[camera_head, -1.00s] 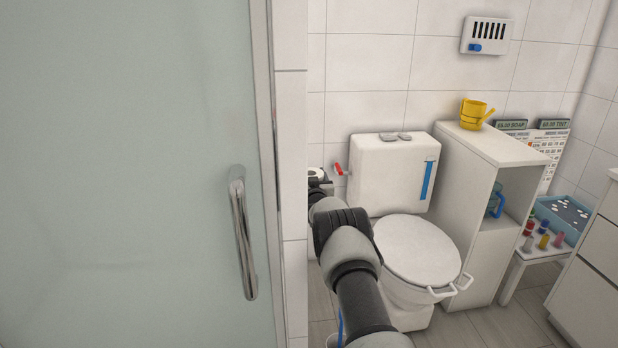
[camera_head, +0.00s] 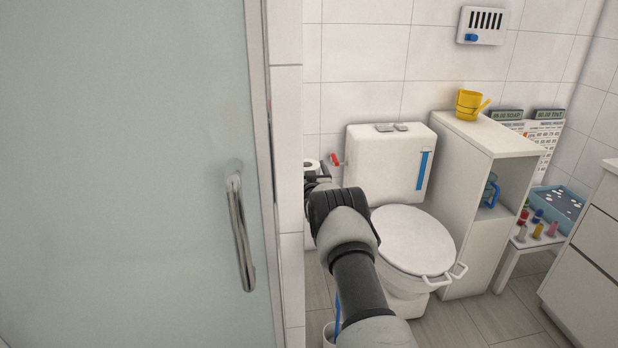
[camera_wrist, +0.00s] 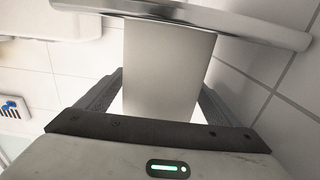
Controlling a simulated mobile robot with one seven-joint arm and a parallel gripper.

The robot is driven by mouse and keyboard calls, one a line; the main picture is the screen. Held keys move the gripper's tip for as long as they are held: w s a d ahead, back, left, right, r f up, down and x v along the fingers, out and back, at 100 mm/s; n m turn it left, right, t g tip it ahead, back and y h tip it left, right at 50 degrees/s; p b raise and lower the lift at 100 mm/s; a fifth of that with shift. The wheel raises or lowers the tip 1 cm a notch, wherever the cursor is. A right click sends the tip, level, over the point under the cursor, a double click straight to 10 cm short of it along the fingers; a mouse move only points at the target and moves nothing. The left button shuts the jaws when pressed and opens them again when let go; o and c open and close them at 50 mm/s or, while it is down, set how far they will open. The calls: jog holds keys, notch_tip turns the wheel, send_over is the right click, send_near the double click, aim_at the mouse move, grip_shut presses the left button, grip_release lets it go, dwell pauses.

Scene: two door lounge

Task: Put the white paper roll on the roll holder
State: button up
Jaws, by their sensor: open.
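The white paper roll (camera_head: 311,164) shows only in part in the head view, at the wall left of the toilet, with its end facing up. In the wrist view a pale, smooth body that looks like the roll (camera_wrist: 168,62) lies between the fingers of my gripper (camera_wrist: 160,80). The jaws are open, one finger on each side, with a bright gap beside the roll. A shiny metal bar, seemingly the roll holder (camera_wrist: 235,24), crosses at the roll's far end. Whether the roll sits on it I cannot tell. In the head view my arm hides most of this spot.
The toilet (camera_head: 415,243) stands right of my arm, with a red flush lever (camera_head: 336,160) close to the roll. A white cabinet (camera_head: 470,235) stands farther right. A glass door (camera_head: 120,180) with a metal handle (camera_head: 240,235) fills the left. Some floor is clear at right.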

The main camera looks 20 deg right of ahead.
jog(key=s+a+p, duration=0.2)
jog(key=s, duration=0.8)
